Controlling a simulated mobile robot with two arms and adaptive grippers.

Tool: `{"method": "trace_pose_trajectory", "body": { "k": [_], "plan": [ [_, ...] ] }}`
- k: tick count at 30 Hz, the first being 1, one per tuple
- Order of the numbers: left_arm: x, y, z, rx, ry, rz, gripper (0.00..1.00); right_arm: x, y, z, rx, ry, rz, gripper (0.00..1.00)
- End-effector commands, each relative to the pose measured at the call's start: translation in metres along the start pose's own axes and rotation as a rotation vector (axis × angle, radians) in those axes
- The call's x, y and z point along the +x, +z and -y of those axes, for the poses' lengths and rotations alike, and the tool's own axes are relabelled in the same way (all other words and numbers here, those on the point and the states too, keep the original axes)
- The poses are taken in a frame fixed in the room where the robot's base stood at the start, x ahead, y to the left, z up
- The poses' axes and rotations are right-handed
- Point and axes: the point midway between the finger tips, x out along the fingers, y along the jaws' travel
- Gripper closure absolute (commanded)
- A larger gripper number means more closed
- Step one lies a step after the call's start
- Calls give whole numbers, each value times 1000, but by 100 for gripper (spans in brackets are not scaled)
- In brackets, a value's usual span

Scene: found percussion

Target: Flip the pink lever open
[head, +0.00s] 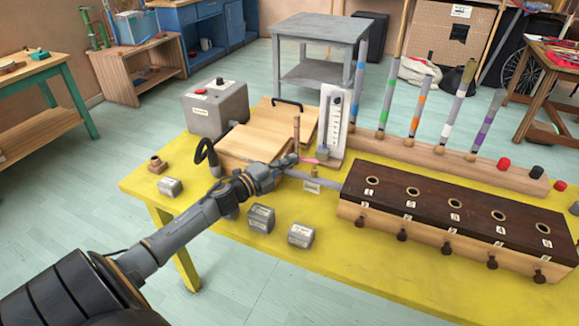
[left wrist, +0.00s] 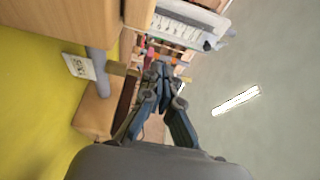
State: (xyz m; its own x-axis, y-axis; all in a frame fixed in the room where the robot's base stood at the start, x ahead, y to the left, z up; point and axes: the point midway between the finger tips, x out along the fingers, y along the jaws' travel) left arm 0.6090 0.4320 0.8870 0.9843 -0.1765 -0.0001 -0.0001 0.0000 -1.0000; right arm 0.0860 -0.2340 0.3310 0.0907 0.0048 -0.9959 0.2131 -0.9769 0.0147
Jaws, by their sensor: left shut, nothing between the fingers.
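The pink lever (head: 311,161) is a small, thin piece by the foot of the white gauge stand (head: 329,110), at the middle of the yellow table. It lies about level in the head view. My left gripper (head: 291,160) is shut and empty, with its tips just left of the lever; I cannot tell whether they touch it. In the left wrist view the shut fingers (left wrist: 161,70) point toward a small pink piece (left wrist: 150,54), partly hidden by them. My right gripper is not in view.
A grey pipe (head: 315,180) with a tag runs to the dark-topped box (head: 455,205) with numbered holes. A wooden bellows (head: 250,140) and grey box (head: 215,105) stand behind left. Small grey weights (head: 261,217) lie in front.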

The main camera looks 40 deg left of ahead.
Motion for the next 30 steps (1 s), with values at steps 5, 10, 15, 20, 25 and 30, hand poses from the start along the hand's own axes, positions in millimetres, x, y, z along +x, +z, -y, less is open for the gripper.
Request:
{"method": "trace_pose_trajectory", "body": {
  "k": [5,10,15,20,25,30],
  "plan": [
    [0,0,36,8,0,-4,100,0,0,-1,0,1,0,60],
    [0,0,64,4,1,-3,100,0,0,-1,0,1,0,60],
    [0,0,78,1,1,-2,100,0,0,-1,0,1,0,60],
    [0,0,82,-2,1,-1,100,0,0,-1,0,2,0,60],
    [0,0,82,-2,1,0,100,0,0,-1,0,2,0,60],
    [0,0,81,-1,1,0,100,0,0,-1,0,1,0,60]
  ]
}}
